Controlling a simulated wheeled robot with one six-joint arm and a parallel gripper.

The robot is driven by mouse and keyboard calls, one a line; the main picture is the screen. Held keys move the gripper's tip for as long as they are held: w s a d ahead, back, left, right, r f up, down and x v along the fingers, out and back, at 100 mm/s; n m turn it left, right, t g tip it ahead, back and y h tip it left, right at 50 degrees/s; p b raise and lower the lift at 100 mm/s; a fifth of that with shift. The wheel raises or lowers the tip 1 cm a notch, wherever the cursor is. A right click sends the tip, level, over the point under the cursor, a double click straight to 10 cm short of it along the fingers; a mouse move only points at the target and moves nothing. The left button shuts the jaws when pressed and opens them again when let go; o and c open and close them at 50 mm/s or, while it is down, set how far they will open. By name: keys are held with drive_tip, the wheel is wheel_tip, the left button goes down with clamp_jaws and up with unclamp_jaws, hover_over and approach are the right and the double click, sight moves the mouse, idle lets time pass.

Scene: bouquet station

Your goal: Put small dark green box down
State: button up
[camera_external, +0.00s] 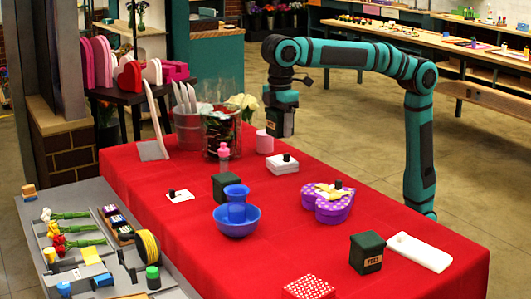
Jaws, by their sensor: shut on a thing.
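My gripper (281,105) is at the upper middle of the view, pointing down above the far part of the red table. It is shut on a small dark box (280,124), which hangs clear of the tabletop. The held box looks dark green to black, and its far side is hidden. Two other dark green boxes stand on the red table (205,245): one (222,188) behind the blue bowl, and a larger one (367,254) with a pale label near the front right.
Flower buckets (188,130) stand at the back left. Red cloth is bare at right of the white box.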

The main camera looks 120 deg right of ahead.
drive_tip(key=shift+r, duration=0.2)
drive_tip(key=shift+w, duration=0.1)
drive_tip(key=shift+w+a, duration=0.3)
drive_tip(key=w+a, duration=0.7)
hover_over(312, 276)
wheel_tip(312, 276, down, 5)
drive_tip(key=shift+f, duration=4.85)
drive_tip(key=shift+f, duration=0.15)
